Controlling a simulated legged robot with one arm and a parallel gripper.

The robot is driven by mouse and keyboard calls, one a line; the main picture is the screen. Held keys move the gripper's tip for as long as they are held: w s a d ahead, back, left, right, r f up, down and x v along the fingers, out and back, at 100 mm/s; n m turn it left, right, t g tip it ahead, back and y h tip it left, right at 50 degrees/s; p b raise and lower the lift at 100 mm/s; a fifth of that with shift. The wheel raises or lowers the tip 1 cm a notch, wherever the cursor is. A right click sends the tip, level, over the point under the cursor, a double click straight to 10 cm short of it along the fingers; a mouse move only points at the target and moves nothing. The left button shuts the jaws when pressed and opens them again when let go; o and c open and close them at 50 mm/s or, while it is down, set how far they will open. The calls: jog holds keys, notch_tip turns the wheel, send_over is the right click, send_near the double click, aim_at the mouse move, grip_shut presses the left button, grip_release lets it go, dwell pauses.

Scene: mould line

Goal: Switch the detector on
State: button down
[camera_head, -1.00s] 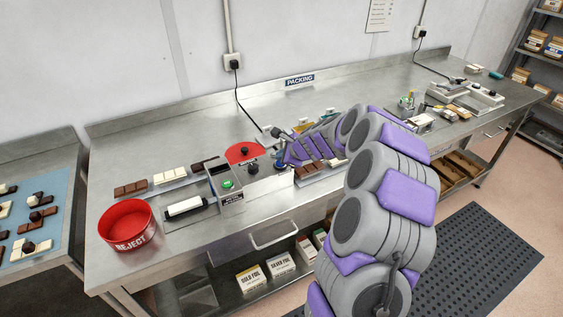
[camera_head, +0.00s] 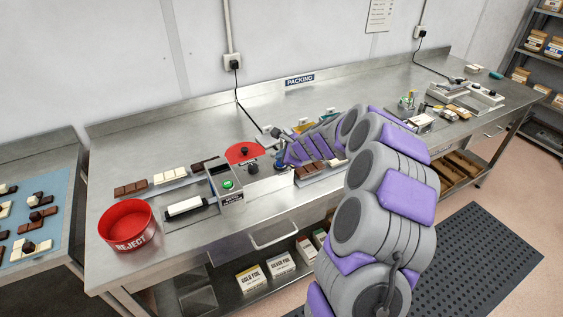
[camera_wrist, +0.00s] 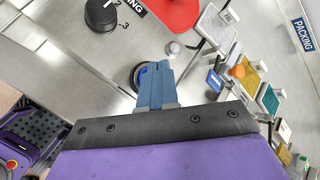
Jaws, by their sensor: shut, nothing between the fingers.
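The metal detector (camera_head: 226,184) is a grey box with a green button or lamp on top, standing over a short belt on the bench. To its right is a black dial (camera_head: 252,168), which in the wrist view is a numbered black knob (camera_wrist: 102,16). My gripper (camera_head: 281,165) is right of that dial, low over the bench. In the wrist view its blue fingers (camera_wrist: 153,72) are shut and empty. They cover part of a round dark-rimmed fitting (camera_wrist: 136,76); whether they touch it I cannot tell.
A red plate (camera_head: 240,153) with a black-knobbed lever is behind the dial. Chocolate bars (camera_head: 130,189) lie at left, beside a red reject bin (camera_head: 127,222). Coloured cards (camera_wrist: 256,80) stand right of my fingers.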

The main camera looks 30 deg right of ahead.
jog(key=shift+s+f, duration=0.1)
jog(key=shift+f, duration=0.2)
jog(key=shift+r, duration=0.1)
jog(key=shift+a+r+p, duration=0.1)
jog(key=shift+r+p, duration=0.25)
jog(key=shift+p, duration=0.45)
notch_tip(320, 180, up, 6)
jog(key=p, duration=0.6)
jog(key=shift+p, duration=0.3)
